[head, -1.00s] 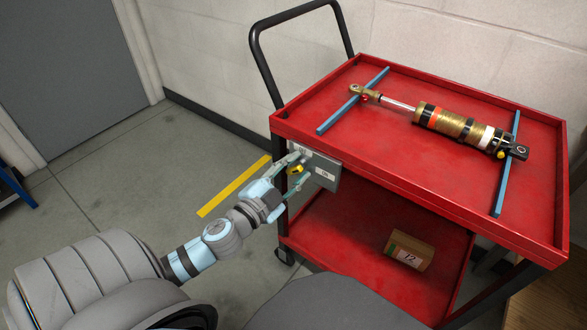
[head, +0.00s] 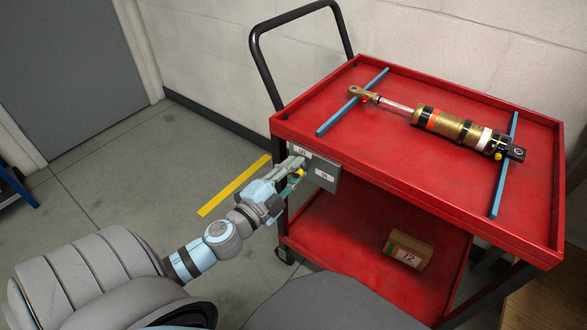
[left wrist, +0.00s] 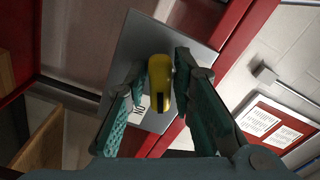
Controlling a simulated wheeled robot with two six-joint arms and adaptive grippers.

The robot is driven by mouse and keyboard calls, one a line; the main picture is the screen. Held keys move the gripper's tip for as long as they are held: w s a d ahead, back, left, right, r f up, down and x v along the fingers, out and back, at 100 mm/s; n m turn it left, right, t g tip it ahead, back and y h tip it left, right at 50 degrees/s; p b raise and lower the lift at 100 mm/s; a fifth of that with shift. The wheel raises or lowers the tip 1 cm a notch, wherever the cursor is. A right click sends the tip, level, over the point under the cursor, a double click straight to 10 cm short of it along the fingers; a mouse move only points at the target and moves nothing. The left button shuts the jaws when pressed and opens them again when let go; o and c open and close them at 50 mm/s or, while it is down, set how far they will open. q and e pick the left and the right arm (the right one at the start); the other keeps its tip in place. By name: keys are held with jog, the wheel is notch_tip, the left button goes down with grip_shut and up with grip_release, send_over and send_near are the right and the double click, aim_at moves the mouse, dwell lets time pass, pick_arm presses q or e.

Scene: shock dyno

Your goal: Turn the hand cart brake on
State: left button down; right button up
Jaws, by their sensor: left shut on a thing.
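The brake lever, a yellow handle (head: 300,173), is on a grey plate (head: 329,171) at the left end of the red hand cart's near side (head: 400,193). My left gripper (head: 293,172) is shut on the lever. In the left wrist view, the yellow lever (left wrist: 160,82) stands between the two green fingers (left wrist: 160,95), and the grey plate (left wrist: 120,60) is behind it. A white label (left wrist: 142,108) reading "ON" is partly hidden beside a finger. My right gripper is not in view.
A shock absorber (head: 455,128) lies across two blue bars (head: 350,102) on the cart's top. A small box (head: 407,249) sits on the lower shelf. A black push handle (head: 262,62) rises at the cart's left.

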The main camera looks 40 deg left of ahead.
pick_arm(q)
jog(key=m+p, duration=0.1)
jog(key=m, duration=0.3)
jog(key=shift+m, duration=0.3)
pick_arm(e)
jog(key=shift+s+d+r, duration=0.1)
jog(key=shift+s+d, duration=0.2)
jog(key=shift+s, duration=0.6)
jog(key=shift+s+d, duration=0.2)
pick_arm(q)
jog(key=c, duration=1.6)
grip_release()
jog(key=shift+o, duration=0.2)
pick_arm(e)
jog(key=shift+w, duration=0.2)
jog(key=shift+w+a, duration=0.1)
pick_arm(q)
jog(key=shift+s, duration=0.1)
jog(key=s, duration=1.2)
